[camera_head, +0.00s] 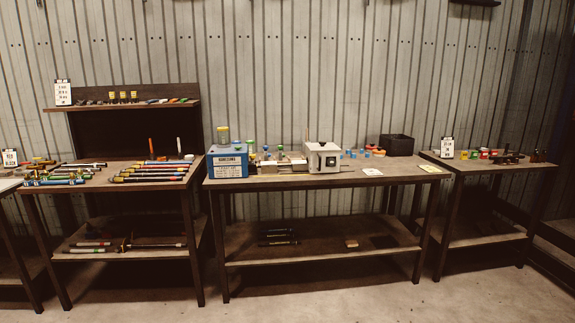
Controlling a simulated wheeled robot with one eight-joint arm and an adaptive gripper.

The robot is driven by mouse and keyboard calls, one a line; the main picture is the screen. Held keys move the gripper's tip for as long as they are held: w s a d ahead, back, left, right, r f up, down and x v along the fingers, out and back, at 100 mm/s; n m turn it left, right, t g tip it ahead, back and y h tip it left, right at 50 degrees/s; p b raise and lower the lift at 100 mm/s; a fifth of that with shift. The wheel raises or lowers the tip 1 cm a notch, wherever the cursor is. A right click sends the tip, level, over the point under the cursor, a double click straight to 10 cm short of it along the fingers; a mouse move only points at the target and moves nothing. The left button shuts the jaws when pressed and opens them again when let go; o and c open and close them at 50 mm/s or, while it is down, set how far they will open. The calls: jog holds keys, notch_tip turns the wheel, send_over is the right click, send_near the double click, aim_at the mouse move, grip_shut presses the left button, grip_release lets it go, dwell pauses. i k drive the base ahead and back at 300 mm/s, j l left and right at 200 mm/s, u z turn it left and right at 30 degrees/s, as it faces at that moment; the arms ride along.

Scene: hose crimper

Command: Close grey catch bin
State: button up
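A grey box-shaped unit (323,158) with a dark round spot on its front stands on the middle workbench (385,179). A dark, open-topped bin (397,146) sits at the back right of the same bench. I cannot tell at this size which of these, if either, is the grey catch bin, or whether a lid or drawer stands open. My gripper is not in view.
A blue labelled box (227,162) stands at the bench's left end. Small coloured parts lie between the units. A left bench (120,189) holds several hoses; a right bench (500,168) holds small coloured pieces. The concrete floor (330,292) in front is clear.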

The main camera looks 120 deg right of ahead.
aim_at(315, 159)
jog(key=i+l+z, duration=0.1)
jog(key=z, duration=1.8)
jog(key=k+l+z, duration=0.15)
jog(key=z, duration=1.95)
